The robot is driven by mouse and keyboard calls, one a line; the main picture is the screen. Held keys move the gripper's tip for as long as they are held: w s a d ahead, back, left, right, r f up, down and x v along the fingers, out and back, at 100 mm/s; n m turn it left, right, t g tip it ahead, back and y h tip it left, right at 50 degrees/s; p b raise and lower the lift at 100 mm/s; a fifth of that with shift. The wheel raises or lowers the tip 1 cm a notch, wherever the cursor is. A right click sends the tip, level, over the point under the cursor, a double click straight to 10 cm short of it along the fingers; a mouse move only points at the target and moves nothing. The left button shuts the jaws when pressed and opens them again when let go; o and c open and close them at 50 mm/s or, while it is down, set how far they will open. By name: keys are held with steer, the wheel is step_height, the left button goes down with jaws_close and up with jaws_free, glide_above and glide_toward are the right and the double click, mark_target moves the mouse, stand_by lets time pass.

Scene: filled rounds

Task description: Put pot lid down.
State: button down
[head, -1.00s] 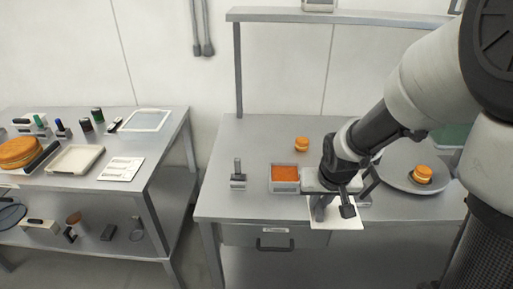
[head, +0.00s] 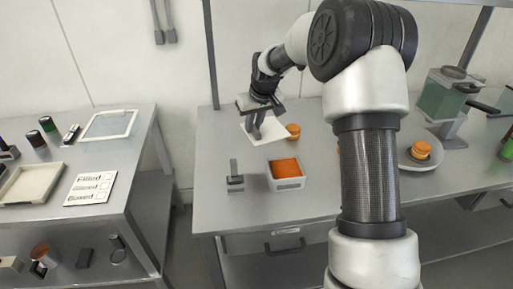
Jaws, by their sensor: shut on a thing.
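My gripper (head: 256,118) is shut on the grey handle of the pot lid (head: 276,134), a thin white square plate. The lid is at the back left of the right-hand table, behind the pot; I cannot tell whether it touches the tabletop. The pot (head: 287,184) is a white square tub with orange filling. It stands uncovered near the table's front, apart from the lid.
An orange round (head: 293,130) sits just right of the lid. A small grey block with an upright post (head: 235,181) stands left of the pot. A round plate (head: 404,161) bears another orange round. Bare tabletop (head: 215,150) lies at the left.

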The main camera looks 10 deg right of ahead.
steer(key=w+f+n, duration=0.1)
steer(key=w+f, duration=0.1)
steer(key=w, duration=0.6)
steer(key=shift+y, duration=0.3)
steer(key=f, duration=1)
steer(key=shift+w+a+f, duration=0.15)
steer(key=shift+w+a, duration=0.05)
steer(key=shift+a, duration=0.1)
steer(key=shift+f, duration=0.1)
